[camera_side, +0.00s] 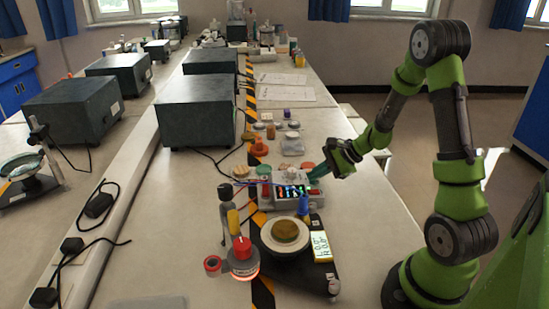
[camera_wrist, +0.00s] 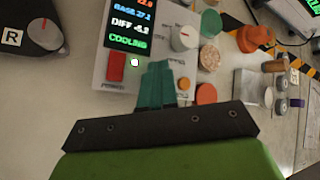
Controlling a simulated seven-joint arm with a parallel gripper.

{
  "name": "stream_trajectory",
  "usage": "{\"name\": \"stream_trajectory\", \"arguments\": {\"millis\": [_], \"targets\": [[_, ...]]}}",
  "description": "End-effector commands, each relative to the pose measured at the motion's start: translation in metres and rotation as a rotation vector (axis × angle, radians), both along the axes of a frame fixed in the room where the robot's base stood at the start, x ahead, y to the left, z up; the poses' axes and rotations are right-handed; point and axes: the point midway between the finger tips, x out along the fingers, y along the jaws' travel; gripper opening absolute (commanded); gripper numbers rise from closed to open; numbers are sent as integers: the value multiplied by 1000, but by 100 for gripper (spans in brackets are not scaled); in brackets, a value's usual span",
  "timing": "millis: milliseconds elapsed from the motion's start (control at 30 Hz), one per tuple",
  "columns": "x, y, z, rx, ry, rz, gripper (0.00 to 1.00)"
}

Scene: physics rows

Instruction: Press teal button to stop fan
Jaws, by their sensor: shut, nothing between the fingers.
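My gripper (camera_side: 317,172) has teal fingers, which are closed together and empty. They point at the right end of a light control box (camera_side: 274,202) with a lit display. In the wrist view, my fingertips (camera_wrist: 156,68) overlap the lower part of the box (camera_wrist: 128,80), just right of a red rectangular switch (camera_wrist: 116,67) and a small white light (camera_wrist: 134,62). The display (camera_wrist: 130,25) reads "COOLING". I see no separate teal button; the fingers may hide it. Whether they touch the box, I cannot tell. I cannot make out a fan.
A hotplate with a white dish (camera_side: 286,236) and a red-topped container (camera_side: 242,262) stand in front of the box. A white knob (camera_wrist: 184,37), a cork disc (camera_wrist: 208,58) and an orange cap (camera_wrist: 206,94) lie close to my fingers. Dark cases (camera_side: 200,112) stand behind left.

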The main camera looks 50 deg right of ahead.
Motion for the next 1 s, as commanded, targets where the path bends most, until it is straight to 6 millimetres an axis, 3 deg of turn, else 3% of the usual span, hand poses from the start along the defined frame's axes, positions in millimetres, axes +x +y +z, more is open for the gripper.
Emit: {"name": "stream_trajectory", "arguments": {"millis": [333,667,1000], "targets": [[0,0,15,-1,-1,1,0],[0,0,16,-1,0,1,0],[0,0,47,-2,-3,1,0]]}}
